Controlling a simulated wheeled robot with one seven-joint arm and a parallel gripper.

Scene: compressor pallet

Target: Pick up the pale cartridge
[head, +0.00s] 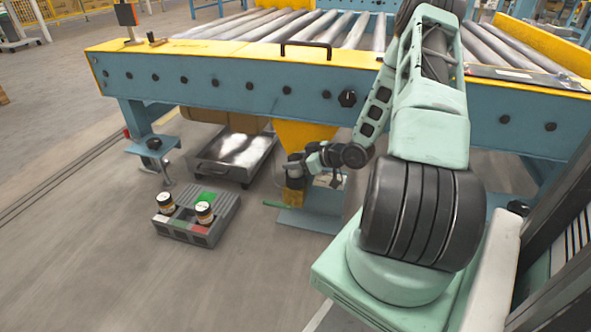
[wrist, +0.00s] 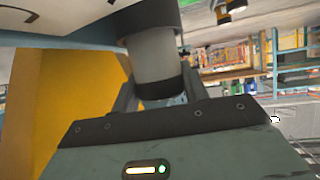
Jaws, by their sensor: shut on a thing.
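The pale cartridge (wrist: 154,55) is a light grey cylinder with dark bands at its upper and lower ends. In the wrist view my gripper (wrist: 157,88) is shut on it, with one finger on each side. The cartridge's upper end is close under a blue and white surface; I cannot tell whether it touches or sits in something there. In the head view my gripper (head: 305,163) is low in front of the conveyor's yellow support, and the cartridge is too small to make out clearly.
The blue conveyor frame (head: 220,88) overhangs my gripper, with a yellow support (head: 303,134) behind. A grey rack (head: 190,238) with two dark-lidded jars and coloured pads stands on the floor at left. A metal-topped cart (head: 238,150) stands behind it. The left front floor is clear.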

